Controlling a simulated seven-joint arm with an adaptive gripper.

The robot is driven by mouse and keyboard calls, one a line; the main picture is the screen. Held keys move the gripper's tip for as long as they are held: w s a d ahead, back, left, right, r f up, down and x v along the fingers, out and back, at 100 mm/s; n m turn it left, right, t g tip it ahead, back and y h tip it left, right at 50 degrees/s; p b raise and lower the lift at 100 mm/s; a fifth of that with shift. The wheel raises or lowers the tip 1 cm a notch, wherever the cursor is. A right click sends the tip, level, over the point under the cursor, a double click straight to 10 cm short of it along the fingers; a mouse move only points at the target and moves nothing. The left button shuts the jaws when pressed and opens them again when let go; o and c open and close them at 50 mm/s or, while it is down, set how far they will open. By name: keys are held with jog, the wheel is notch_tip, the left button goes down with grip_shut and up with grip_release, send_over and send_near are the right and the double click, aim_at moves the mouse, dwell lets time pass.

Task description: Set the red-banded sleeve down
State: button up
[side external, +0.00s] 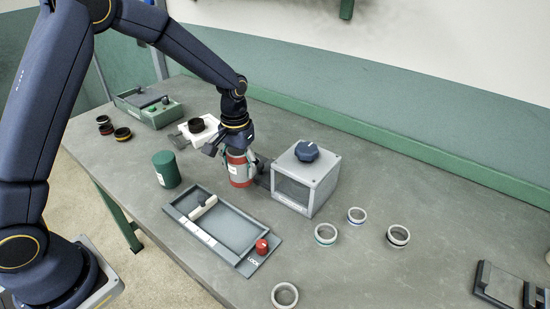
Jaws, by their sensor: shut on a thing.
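The red-banded sleeve (240,176) is upright, with red at its lower part and a pale label on its side. My gripper (241,156) points down from above and is shut on the sleeve's upper part. The fingers hide part of the sleeve's top. The sleeve is just left of the grey box with the blue knob (306,178), beside a dark part on that box's left side. I cannot tell whether its bottom touches the table.
A green cylinder (166,169) stands left of the sleeve. A grey tray (222,239) with a red knob (262,246) lies in front. Loose rings (325,234) are at right. A white block with a dark ring (196,125) and a green box (148,103) are behind left.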

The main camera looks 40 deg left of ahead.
aim_at(244, 176)
jog(key=shift+w+f, duration=0.4)
jog(key=shift+f, duration=0.1)
jog(key=shift+w+f, duration=0.1)
jog(key=shift+f, duration=1.5)
jog(key=shift+f, duration=0.15)
jog(key=o, duration=1.2)
